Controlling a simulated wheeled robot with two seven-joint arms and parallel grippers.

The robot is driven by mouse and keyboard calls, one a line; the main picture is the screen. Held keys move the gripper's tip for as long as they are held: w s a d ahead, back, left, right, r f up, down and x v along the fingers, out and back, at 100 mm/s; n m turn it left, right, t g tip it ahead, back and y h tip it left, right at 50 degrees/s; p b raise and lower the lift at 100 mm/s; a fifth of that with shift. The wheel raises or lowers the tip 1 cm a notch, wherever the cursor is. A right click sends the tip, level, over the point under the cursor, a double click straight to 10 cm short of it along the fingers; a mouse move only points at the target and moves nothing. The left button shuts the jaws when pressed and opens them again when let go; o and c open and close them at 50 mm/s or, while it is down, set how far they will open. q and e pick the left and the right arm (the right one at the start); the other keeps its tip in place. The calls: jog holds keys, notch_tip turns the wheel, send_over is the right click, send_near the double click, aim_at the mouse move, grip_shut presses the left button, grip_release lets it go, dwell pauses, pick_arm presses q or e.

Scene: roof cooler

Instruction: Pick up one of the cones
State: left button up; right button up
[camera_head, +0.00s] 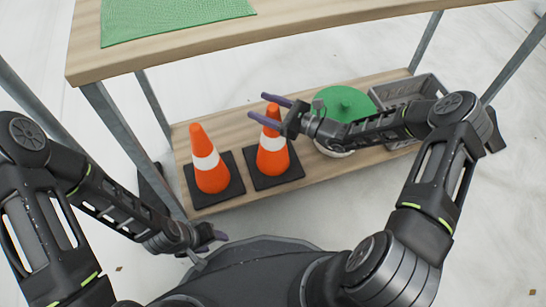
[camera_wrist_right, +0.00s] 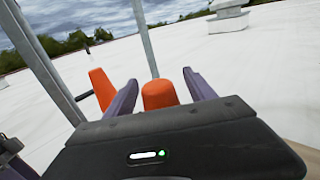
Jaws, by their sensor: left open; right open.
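Two orange cones with white bands and black square bases stand upright on the lower wooden shelf. The left cone (camera_head: 208,165) is clear of both grippers. The right cone (camera_head: 272,152) has my right gripper (camera_head: 258,107) at its top, with the open fingers on either side of the tip in the head view. In the right wrist view the right cone's orange top (camera_wrist_right: 159,94) shows between the two fingers (camera_wrist_right: 162,92), and the left cone (camera_wrist_right: 101,88) shows beyond the left finger. My left gripper (camera_head: 218,240) is open and empty, low in front of the shelf.
The upper tabletop (camera_head: 285,30) with a green mat (camera_head: 170,18) overhangs the shelf. Metal legs (camera_head: 130,140) stand at the sides.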

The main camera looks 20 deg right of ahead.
jog(key=shift+c, duration=0.4)
grip_shut()
dwell(0.5)
dwell(0.4)
